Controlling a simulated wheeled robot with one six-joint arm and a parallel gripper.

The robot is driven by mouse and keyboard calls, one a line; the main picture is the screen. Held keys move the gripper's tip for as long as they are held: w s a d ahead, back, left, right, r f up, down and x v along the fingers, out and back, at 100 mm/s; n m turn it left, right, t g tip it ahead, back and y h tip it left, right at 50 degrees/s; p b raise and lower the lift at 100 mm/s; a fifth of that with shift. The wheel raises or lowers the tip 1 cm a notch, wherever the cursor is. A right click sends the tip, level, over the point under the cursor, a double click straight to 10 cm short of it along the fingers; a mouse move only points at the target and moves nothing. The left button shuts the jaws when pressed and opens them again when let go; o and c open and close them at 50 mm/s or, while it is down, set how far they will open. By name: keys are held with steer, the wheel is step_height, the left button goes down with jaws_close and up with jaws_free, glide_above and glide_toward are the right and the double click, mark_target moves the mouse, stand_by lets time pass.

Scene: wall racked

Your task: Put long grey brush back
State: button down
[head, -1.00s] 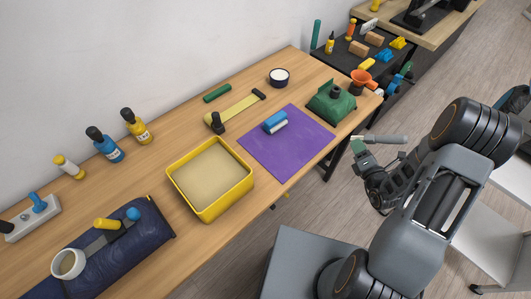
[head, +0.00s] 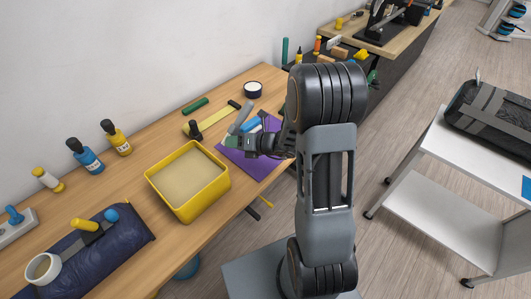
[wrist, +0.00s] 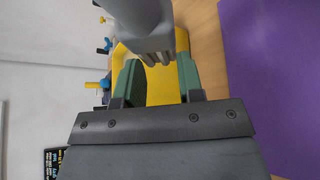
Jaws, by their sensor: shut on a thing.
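The long grey brush (head: 241,118) is held in my gripper (head: 233,142) over the workbench, tilted in the head view. In the wrist view the brush (wrist: 145,22) shows as a grey body with ridges at its lower end, just beyond the green fingertips of my gripper (wrist: 158,82). My gripper is shut on it; the exact grip is partly hidden. The yellow tray also shows behind the fingers in the wrist view (wrist: 163,88).
A blue brush-like block (head: 250,124) lies on the mat, partly hidden by my arm. A yellow strip (head: 215,117), green cylinder (head: 195,105) and small bowl (head: 253,90) lie behind. Bottles (head: 85,156) and a navy roll (head: 95,252) are left. A white trolley (head: 450,185) stands right.

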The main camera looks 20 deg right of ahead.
steer(key=s+d+r+n+g+h+b, duration=0.2)
steer(key=s+d+n+g+h, duration=0.3)
steer(key=n, duration=0.6)
steer(key=s+d+r+n+g+h+b, duration=0.2)
steer(key=s+d+n+g+h+b, duration=0.2)
steer(key=d+n, duration=0.4)
steer(key=shift+s+d+n+g+h+b, duration=0.4)
steer(key=shift+s+n+h+b, duration=0.45)
steer(key=shift+n, duration=1.45)
steer(key=shift+w, duration=0.1)
